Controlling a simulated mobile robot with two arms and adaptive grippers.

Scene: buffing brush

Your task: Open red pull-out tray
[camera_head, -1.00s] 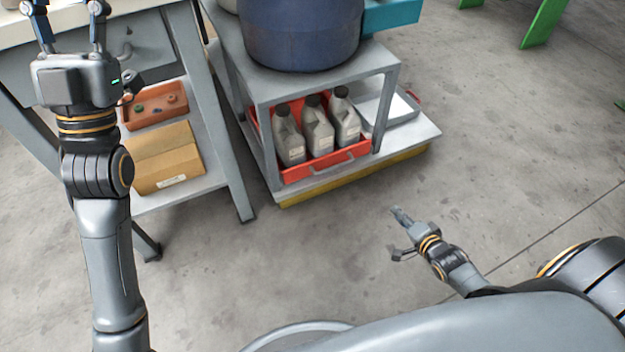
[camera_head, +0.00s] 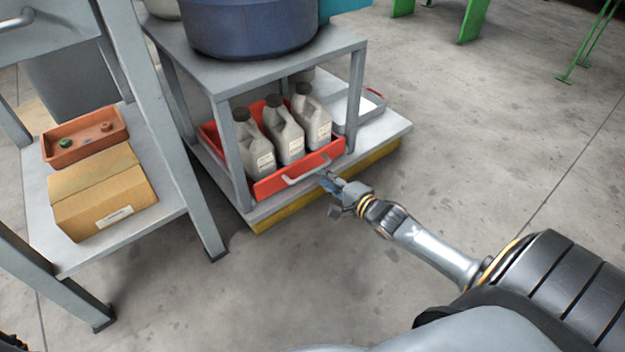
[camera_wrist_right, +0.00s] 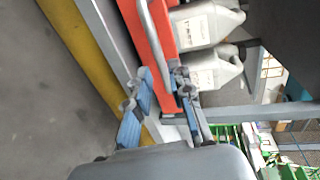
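The red pull-out tray (camera_head: 266,186) sits on the lower shelf of a grey cart and holds several grey bottles (camera_head: 290,137). Its grey bar handle (camera_head: 306,173) is on the front wall. My right gripper (camera_head: 330,181) is at the right end of the handle, in front of the tray. In the right wrist view, my right gripper (camera_wrist_right: 163,78) is open, its blue fingers apart, with the end of the handle (camera_wrist_right: 156,40) appearing between them beside the red wall (camera_wrist_right: 150,58). I cannot tell whether they touch. My left gripper is out of view.
The grey cart (camera_head: 357,95) has legs beside the tray, a blue drum (camera_head: 250,28) on top and a yellow lower edge (camera_head: 375,160). A grey tray (camera_head: 352,112) lies right of the bottles. A workbench shelf with a cardboard box (camera_head: 100,195) stands left. The floor in front is clear.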

